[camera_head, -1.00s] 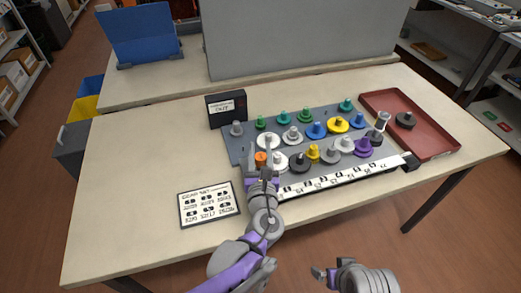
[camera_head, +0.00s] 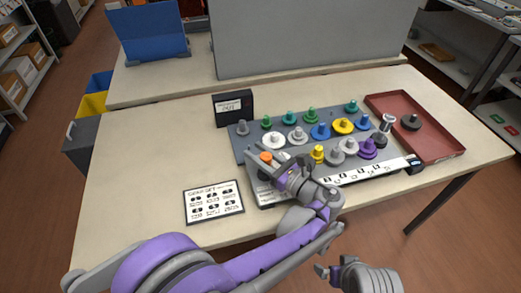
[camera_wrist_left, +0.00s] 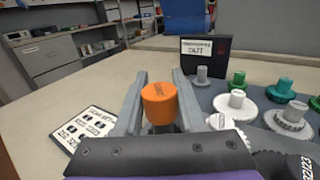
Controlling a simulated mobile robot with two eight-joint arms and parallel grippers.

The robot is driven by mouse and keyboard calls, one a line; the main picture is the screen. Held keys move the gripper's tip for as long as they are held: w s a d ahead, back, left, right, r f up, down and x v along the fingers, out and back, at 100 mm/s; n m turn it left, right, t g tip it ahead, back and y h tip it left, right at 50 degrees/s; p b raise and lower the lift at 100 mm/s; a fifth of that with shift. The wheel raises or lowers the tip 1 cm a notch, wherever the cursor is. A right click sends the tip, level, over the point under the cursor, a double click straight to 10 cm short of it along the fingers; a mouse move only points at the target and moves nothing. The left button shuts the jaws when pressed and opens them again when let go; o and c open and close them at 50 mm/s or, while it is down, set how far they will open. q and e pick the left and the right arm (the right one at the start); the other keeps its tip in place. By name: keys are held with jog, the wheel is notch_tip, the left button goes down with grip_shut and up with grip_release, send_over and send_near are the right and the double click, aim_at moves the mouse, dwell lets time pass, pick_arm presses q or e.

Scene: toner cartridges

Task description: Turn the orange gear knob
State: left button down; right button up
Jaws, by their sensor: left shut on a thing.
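The orange gear knob (camera_head: 266,157) sits at the left front of the grey board (camera_head: 240,147) with its flat top showing. It also shows in the left wrist view (camera_wrist_left: 159,103), between the two grey fingers. My left gripper (camera_head: 268,167) is shut on the orange knob, reaching it from the right and front. The knob's lower part is hidden by the fingers and wrist. My right gripper (camera_head: 326,272) is at the bottom edge of the head view, away from the board, and its fingers are too small to judge.
Several white, green, blue, yellow and purple gear knobs stand close behind and right of the orange one. A red tray (camera_head: 441,146) is at the right. A card with pictures (camera_head: 213,203) lies left of the board, and a black sign (camera_head: 233,108) stands behind it.

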pick_arm(q)
jog(key=n+g, duration=0.1)
jog(key=n+g+y, duration=0.1)
jog(key=g+y, duration=0.1)
jog(key=shift+s+a+n+g+p, duration=0.15)
jog(key=shift+s+n+g+p, duration=0.15)
jog(key=shift+n+p, duration=0.1)
jog(key=shift+s+a+n+g+y+p, duration=0.15)
jog(key=shift+n+g+y+p, duration=0.35)
jog(key=shift+n+g, duration=0.45)
jog(key=shift+s+n+g+y+p, duration=0.15)
jog(key=shift+n+g+y+p, duration=0.35)
jog(key=shift+g, duration=0.75)
jog(key=c, duration=0.5)
grip_release()
